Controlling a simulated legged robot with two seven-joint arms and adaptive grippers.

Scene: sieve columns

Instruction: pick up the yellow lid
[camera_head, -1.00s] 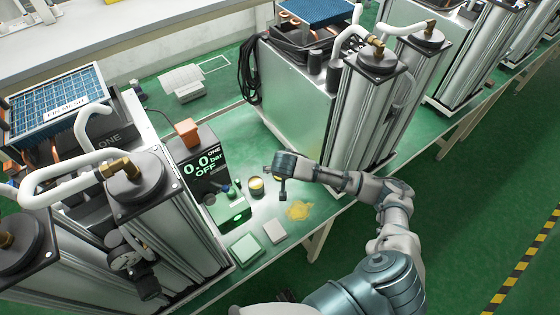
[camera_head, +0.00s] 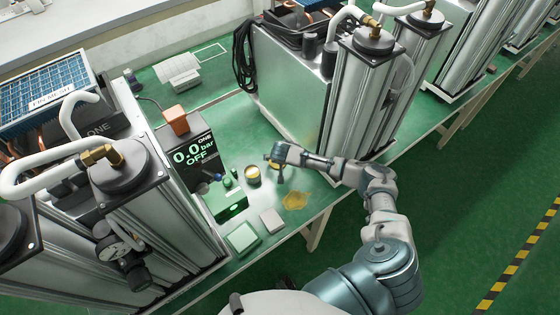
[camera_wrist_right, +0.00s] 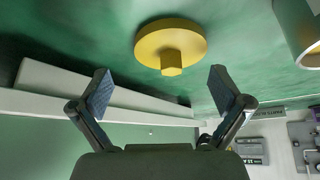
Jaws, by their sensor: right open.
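The yellow lid (camera_wrist_right: 171,46) is a round disc with a short central knob. In the right wrist view it lies on the green surface, just beyond my fingertips and midway between them. My right gripper (camera_wrist_right: 162,92) is open and empty, its two fingers apart, touching nothing that I can see. In the head view my right gripper (camera_head: 280,178) points down over the bench, beside a small can (camera_head: 252,174) with a yellow band. A bit of yellow shows by the gripper there, but the arm hides most of it. My left gripper is not in view.
A pressure display box (camera_head: 190,150) reading 0.0 bar OFF stands to the left. Tall metal columns (camera_head: 360,95) rise behind. A green box (camera_head: 228,203) and flat pads (camera_head: 243,238) lie near the front edge.

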